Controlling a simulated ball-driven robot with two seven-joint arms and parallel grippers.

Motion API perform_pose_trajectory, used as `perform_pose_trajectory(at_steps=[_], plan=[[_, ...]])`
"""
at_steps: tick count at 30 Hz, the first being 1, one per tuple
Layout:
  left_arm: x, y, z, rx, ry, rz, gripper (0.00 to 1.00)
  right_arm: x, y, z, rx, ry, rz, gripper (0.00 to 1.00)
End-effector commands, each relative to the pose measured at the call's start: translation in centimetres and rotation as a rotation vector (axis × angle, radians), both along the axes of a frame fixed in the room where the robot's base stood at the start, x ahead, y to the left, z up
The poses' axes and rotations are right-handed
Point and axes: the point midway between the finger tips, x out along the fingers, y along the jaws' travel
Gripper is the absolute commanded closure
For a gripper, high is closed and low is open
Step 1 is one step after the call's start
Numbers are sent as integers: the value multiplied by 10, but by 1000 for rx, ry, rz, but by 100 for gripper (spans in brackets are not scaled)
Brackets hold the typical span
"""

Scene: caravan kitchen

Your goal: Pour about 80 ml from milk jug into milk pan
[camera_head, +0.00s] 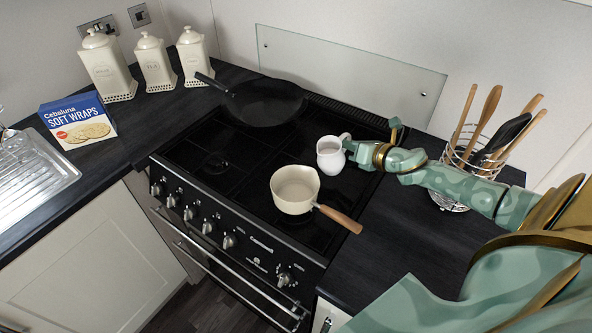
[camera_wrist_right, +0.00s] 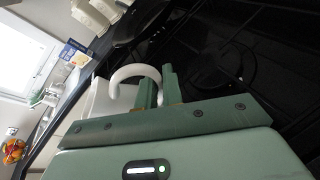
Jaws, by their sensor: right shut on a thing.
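The white milk jug (camera_head: 330,155) is above or on the hob, just behind the milk pan, and looks about upright. My right gripper (camera_head: 347,142) is shut on its handle, which also shows as a white curve in the right wrist view (camera_wrist_right: 136,72) by the green fingers (camera_wrist_right: 156,88). I cannot tell whether the jug's base touches the hob. The cream milk pan (camera_head: 294,189) stands on the front right of the hob, its wooden handle (camera_head: 340,218) pointing to the lower right. The pan looks empty. My left gripper is not in view.
A black frying pan (camera_head: 265,102) sits at the back left of the hob (camera_head: 225,165). A wire utensil holder (camera_head: 450,190) stands on the right counter near my right arm. Canisters (camera_head: 155,64) and a soft wraps box (camera_head: 77,121) are on the left counter.

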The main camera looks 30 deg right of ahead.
Motion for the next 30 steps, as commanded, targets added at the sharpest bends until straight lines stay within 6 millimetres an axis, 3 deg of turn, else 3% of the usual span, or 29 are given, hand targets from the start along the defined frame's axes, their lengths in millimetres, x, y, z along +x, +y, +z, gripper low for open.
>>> perform_pose_trajectory(at_steps=[24, 30], plan=[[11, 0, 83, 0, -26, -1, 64, -5, 45, 75, -508, -73, 3, 100], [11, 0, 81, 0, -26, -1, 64, -6, 48, 74, -599, -82, 2, 100]])
